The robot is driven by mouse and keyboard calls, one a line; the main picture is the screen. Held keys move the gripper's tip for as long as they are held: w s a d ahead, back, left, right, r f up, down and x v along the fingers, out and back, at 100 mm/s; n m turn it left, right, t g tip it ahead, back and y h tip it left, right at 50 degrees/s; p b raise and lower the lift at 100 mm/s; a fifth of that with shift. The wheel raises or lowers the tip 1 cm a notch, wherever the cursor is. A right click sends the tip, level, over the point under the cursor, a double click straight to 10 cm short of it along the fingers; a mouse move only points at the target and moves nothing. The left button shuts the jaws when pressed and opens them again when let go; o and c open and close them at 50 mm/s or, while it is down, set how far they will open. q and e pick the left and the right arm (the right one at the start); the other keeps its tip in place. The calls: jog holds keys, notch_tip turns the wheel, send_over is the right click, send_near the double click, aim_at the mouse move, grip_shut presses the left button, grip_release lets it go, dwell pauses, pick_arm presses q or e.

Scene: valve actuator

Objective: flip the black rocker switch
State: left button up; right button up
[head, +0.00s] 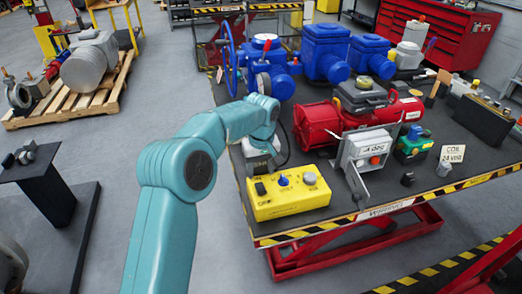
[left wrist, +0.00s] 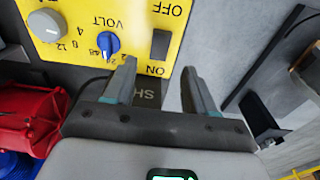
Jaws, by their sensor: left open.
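The yellow control box (head: 289,196) sits on the dark table top near its front left corner. Its black rocker switch (head: 260,188) is at the left end of the panel. In the left wrist view the rocker switch (left wrist: 160,45) shows upside down between ON and OFF labels; which side is pressed I cannot tell. My left gripper (left wrist: 159,68) is open and empty, its fingertips on either side of the ON label, just short of the switch. In the head view the gripper is behind the box, its fingers mostly hidden. My right gripper is not in view.
A blue knob (left wrist: 108,43) and a grey knob (left wrist: 46,25) share the panel. A red actuator (head: 318,124), a grey switch box (head: 368,150) and blue valves (head: 325,52) stand nearby. Striped tape marks the table's front edge (head: 310,232).

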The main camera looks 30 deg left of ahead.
pick_arm(q)
notch_tip(320, 180, up, 10)
jog(key=shift+s+d+p, duration=0.2)
jog(key=shift+d+p, duration=0.05)
jog(key=shift+p, duration=0.05)
jog(key=shift+s+f, duration=0.1)
dwell(0.4)
